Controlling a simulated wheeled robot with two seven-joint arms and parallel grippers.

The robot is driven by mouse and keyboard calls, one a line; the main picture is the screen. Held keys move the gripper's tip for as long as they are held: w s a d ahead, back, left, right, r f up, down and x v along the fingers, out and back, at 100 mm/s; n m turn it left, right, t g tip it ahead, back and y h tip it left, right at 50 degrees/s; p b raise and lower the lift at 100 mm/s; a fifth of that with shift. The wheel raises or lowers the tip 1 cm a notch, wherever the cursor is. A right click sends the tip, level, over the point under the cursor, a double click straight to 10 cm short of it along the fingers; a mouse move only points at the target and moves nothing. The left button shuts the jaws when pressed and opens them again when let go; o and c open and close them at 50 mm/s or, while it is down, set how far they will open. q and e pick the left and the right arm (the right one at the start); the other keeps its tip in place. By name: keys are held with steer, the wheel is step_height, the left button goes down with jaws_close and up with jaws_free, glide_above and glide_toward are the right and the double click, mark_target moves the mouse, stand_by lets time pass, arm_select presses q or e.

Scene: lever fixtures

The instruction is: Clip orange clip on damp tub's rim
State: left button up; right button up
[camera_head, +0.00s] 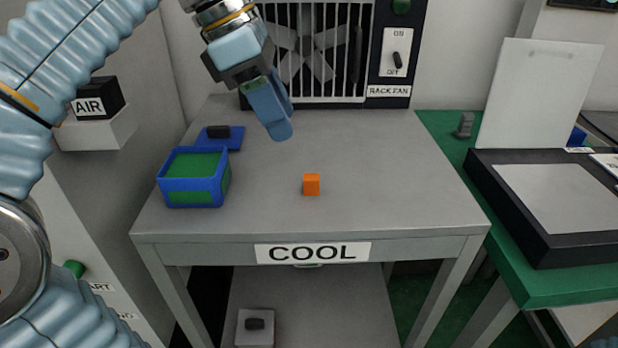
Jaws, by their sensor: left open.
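The orange clip (312,184) looks like a small block and lies on the grey table, right of the tub. A blue-edged tub (191,184) with green sides and a green inside stands at the table's left; no "damp" marking can be read on it. Its rim is uncovered. My left gripper (273,112) is above the back of the table, pointing down, open and holding nothing visible; it is apart from the clip and the tub. Its fingers overlap in this view. My right gripper is not in view.
A blue lid with a black knob (218,132) lies behind the tub. The rack fan (318,50) with its switch stands at the back. A green table (560,285) with a dark-framed panel is at right. The grey table (390,170) is clear right of the clip.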

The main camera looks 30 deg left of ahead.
mark_target(310, 176)
arm_select(q)
steer(key=b+x, duration=0.2)
steer(key=x, duration=0.8)
steer(key=shift+w+a+f, duration=0.1)
steer(key=shift+f, duration=0.2)
jaws_close()
